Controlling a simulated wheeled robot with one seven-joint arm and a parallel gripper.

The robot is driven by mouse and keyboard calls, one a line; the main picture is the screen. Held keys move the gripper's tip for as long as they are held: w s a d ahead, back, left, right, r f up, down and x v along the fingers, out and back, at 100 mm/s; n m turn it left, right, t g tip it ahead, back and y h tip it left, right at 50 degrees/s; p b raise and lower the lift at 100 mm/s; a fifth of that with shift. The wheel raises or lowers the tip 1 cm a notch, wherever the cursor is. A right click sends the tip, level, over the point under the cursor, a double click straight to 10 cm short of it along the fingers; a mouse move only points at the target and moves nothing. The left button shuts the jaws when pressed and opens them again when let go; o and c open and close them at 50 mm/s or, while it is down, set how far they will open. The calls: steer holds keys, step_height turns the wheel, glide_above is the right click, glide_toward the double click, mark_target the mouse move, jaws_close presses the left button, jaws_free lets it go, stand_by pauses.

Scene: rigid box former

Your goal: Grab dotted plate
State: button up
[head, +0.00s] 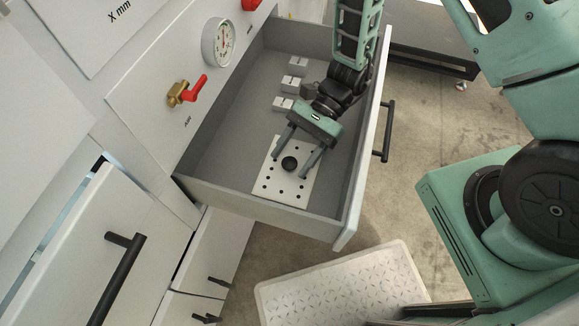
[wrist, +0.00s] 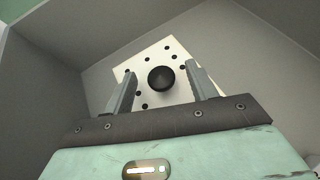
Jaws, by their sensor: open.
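The dotted plate (head: 268,181) is a white square with black dots and a round black knob (head: 289,163) at its middle. It lies in the near end of the open grey drawer (head: 215,140). My gripper (head: 292,166) is inside the drawer, above the plate, with its two fingers apart on either side of the knob. In the wrist view the plate (wrist: 150,60) shows beyond my fingers (wrist: 158,80), and the knob (wrist: 161,79) sits between them with a gap on each side. Part of the plate is hidden under my gripper.
Several small white blocks (head: 291,84) stand farther back in the drawer. The drawer walls enclose my gripper. A gauge (head: 218,42) and a red-handled valve (head: 187,92) are on the panel at left. A white patterned step (head: 340,290) stands on the floor.

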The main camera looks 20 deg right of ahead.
steer(key=c, duration=1.2)
